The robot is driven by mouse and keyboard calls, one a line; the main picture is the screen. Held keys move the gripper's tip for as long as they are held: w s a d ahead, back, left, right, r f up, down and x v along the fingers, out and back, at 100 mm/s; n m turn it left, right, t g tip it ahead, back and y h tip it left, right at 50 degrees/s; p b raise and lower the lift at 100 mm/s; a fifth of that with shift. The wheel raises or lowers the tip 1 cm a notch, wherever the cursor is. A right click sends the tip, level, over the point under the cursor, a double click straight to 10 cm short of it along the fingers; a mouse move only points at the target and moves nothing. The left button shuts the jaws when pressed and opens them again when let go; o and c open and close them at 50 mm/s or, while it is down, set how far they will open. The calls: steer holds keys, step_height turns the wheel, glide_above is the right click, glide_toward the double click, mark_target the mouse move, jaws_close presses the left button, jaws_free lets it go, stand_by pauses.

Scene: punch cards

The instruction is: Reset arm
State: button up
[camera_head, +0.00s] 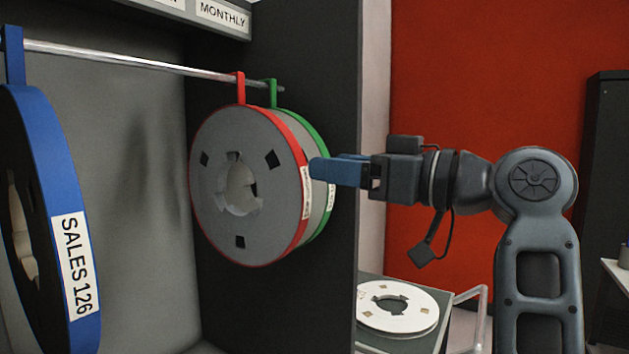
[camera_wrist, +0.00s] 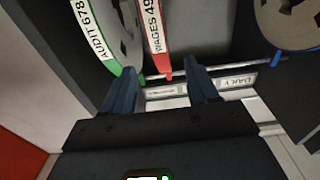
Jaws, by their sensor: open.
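My gripper (camera_head: 325,171) is at the right of the hanging reels in the head view, its blue fingers pointing left at the red-edged reel (camera_head: 245,185). In the wrist view my gripper (camera_wrist: 162,85) has its two fingers spread apart, with nothing held between them. The red reel's strap, labelled WAGES (camera_wrist: 155,35), shows between and beyond the fingertips. The green reel, labelled AUDIT 678 (camera_wrist: 92,35), lies beyond the left finger. I cannot tell whether a finger touches a reel.
A metal rail (camera_head: 130,60) carries the reels, including a blue one labelled SALES 126 (camera_head: 72,250) at the left. A dark panel (camera_head: 335,60) stands behind the reels. A white reel (camera_head: 397,305) lies on a low cart below my arm. Free room lies before the red wall (camera_head: 470,80).

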steer(key=d+f+m+t+h, duration=0.2)
steer(key=d+f+m+h, duration=0.15)
steer(key=f, duration=0.95)
steer(key=s+d+f+m+t+h, duration=0.1)
steer(key=s+d+f+m+h, duration=0.4)
steer(key=f, duration=0.6)
steer(key=s+d+f+m+t+h, duration=0.1)
steer(key=s+d+f+h, duration=0.1)
steer(key=s+f, duration=0.7)
steer(key=s+d+f+m+h, duration=0.15)
steer(key=s+f, duration=0.25)
steer(key=s, duration=0.4)
steer(key=s+d+f+h, duration=0.2)
steer(key=s+f, duration=0.1)
steer(key=s, duration=0.6)
steer(key=v, duration=1.5)
steer(key=shift+s+a+r+n+g, duration=0.2)
steer(key=shift+a+r+n+g, duration=0.1)
steer(key=shift+a+n, duration=0.15)
